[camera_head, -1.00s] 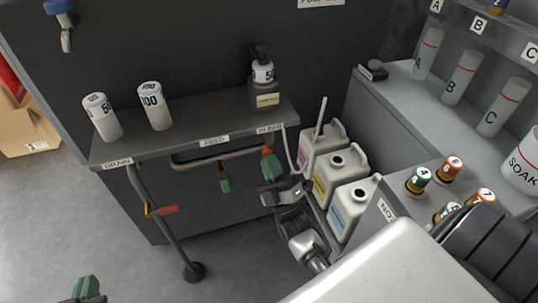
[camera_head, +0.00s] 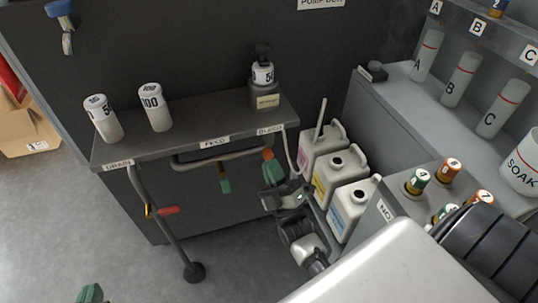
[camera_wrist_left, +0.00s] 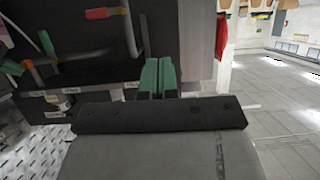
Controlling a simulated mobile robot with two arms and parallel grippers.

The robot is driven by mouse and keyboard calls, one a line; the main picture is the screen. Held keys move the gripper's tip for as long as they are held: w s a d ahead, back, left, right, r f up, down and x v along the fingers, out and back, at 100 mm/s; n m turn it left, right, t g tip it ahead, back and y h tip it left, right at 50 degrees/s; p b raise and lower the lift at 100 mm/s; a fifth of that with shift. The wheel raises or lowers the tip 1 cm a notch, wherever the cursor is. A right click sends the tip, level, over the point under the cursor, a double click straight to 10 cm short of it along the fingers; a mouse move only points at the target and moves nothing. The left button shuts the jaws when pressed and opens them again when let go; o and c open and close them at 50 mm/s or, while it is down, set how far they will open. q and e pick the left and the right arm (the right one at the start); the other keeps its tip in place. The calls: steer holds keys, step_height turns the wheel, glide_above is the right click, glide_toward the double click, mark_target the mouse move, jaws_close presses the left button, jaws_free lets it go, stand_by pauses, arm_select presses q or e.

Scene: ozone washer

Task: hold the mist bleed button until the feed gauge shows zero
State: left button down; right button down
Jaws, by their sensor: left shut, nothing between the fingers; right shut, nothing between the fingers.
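A small orange knob (camera_head: 268,154), likely the mist bleed button, sits under the shelf edge below the BLEED label (camera_head: 270,129). My right gripper (camera_head: 270,164) is shut and empty, its green fingertips at the knob's lower side; whether they touch or press it I cannot tell. The knob also shows in the left wrist view (camera_wrist_left: 28,64). My left gripper (camera_head: 90,290) is shut and empty, low at the left, away from the shelf; its green fingers show in the left wrist view (camera_wrist_left: 157,72). I cannot make out a feed gauge needle or reading.
A red-handled valve (camera_head: 168,210) and a green-handled valve (camera_head: 224,178) hang below. White jugs (camera_head: 350,205) stand right of my right gripper.

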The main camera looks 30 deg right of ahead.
arm_select(q)
steer(key=shift+s+a+f+g, duration=0.15)
steer(key=shift+s+f+g, duration=0.1)
steer(key=shift+f+g, duration=0.15)
arm_select(e)
steer(key=shift+s+a, duration=0.1)
steer(key=shift+s, duration=0.25)
